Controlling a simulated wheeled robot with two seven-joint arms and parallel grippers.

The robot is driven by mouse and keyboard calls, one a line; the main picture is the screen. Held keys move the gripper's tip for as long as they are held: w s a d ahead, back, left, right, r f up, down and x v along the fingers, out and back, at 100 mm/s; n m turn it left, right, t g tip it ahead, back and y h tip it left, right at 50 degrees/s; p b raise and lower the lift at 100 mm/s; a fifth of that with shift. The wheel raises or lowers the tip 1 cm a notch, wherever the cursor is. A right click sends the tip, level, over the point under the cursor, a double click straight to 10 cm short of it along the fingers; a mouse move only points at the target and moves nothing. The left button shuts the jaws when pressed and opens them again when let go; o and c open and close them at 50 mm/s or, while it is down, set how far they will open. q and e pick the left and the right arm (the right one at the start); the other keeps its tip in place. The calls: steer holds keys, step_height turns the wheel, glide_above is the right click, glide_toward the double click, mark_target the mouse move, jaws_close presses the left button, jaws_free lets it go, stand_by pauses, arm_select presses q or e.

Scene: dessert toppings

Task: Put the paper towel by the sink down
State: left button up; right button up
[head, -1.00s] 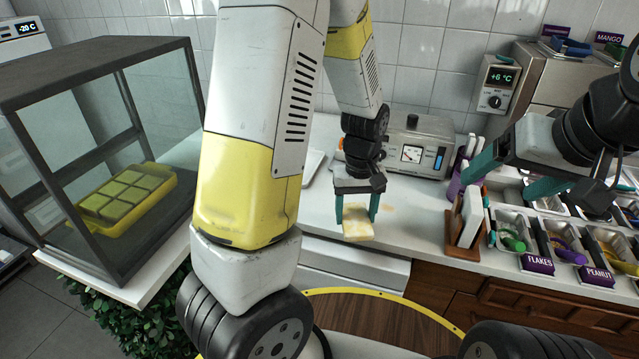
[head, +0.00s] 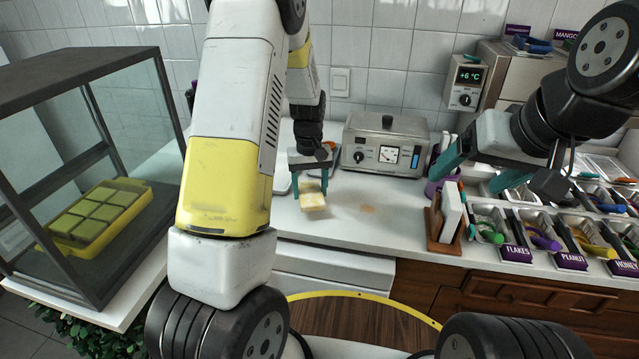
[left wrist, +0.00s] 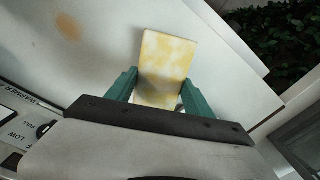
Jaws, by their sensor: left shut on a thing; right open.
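The paper towel (head: 312,203) is a small pale pad with yellow stains. My left gripper (head: 310,186) is shut on it, fingers pointing down over the white counter (head: 340,237). In the left wrist view the towel (left wrist: 168,62) sticks out between the two teal fingers (left wrist: 160,92). Whether its lower side touches the counter I cannot tell. My right gripper (head: 466,180) is open and empty at the right, above the topping area. No sink is visible.
A tan stain (head: 368,209) marks the counter right of the towel. A warmer box (head: 387,146) stands behind, a wooden holder (head: 444,228) and topping trays (head: 517,233) to the right. A glass case (head: 90,170) with a yellow tray is at left.

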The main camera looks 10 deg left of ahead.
mark_target(309, 190)
arm_select(q)
steer(key=shift+w+a+f, duration=0.1)
steer(key=shift+f, duration=0.8)
steer(key=shift+w+a+f, duration=0.1)
steer(key=shift+f, duration=0.75)
steer(key=shift+f, duration=0.1)
steer(key=o, duration=1.8)
steer(key=shift+c, duration=0.2)
step_height(309, 190, up, 12)
steer(key=shift+f, duration=0.1)
steer(key=s+d+r+m+t+h, duration=0.1)
steer(key=s+r+m+t, duration=0.1)
steer(key=s+r, duration=0.6)
steer(key=s+d+r+m+t+h, duration=0.1)
steer(key=s+r+t, duration=0.3)
steer(key=s+r, duration=0.5)
steer(key=s+m, duration=0.1)
steer(key=s, duration=0.6)
steer(key=shift+s+d+r+m, duration=0.2)
steer(key=shift+s+d+m, duration=0.05)
steer(key=shift+s+m, duration=0.15)
